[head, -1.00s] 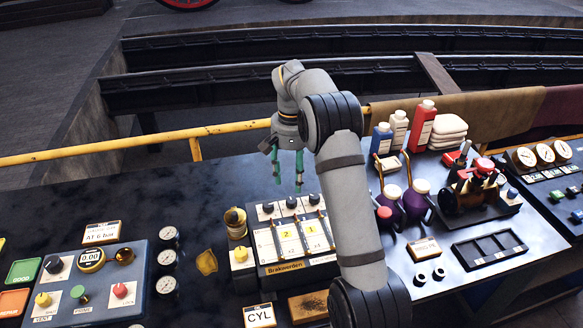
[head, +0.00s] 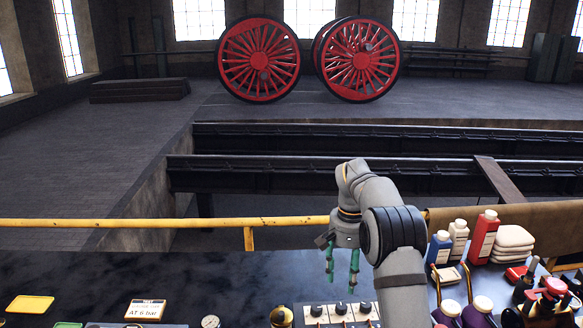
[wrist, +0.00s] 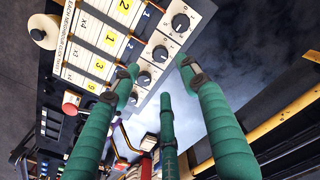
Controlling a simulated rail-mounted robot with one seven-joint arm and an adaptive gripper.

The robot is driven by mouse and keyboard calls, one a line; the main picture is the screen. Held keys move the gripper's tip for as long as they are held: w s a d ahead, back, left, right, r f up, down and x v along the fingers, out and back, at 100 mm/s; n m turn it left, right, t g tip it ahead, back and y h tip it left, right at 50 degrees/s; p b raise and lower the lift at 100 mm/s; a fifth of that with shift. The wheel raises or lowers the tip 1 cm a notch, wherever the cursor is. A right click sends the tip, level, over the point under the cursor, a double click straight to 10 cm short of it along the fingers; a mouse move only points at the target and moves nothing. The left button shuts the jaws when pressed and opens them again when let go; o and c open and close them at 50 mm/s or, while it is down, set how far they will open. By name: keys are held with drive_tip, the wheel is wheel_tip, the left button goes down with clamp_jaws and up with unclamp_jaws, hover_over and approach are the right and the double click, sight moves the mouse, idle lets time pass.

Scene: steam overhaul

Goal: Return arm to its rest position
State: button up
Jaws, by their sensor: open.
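My gripper (head: 342,272) hangs from my grey arm above the dark workbench (head: 240,275), near its back edge and the yellow rail. Its green fingers are spread apart with nothing between them. In the wrist view the open fingers (wrist: 160,85) show over the bench, beside the control box (wrist: 105,45) with dark knobs and numbered yellow labels. In the head view the box's knobs (head: 340,308) lie just below the gripper at the bottom edge. Most of the box is cut off there.
A yellow rail (head: 150,223) runs behind the bench. Bottles (head: 483,237) and folded white cloths (head: 513,240) stand to the right of my arm. A sign (head: 146,310) and a gauge (head: 211,321) lie to the left. Red wheels (head: 258,58) stand far back. The bench's back left is mostly clear.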

sight(342, 306)
wheel_tip(342, 306, down, 11)
drive_tip(key=shift+r, duration=0.15)
drive_tip(key=shift+m, duration=0.3)
drive_tip(key=shift+r, duration=0.1)
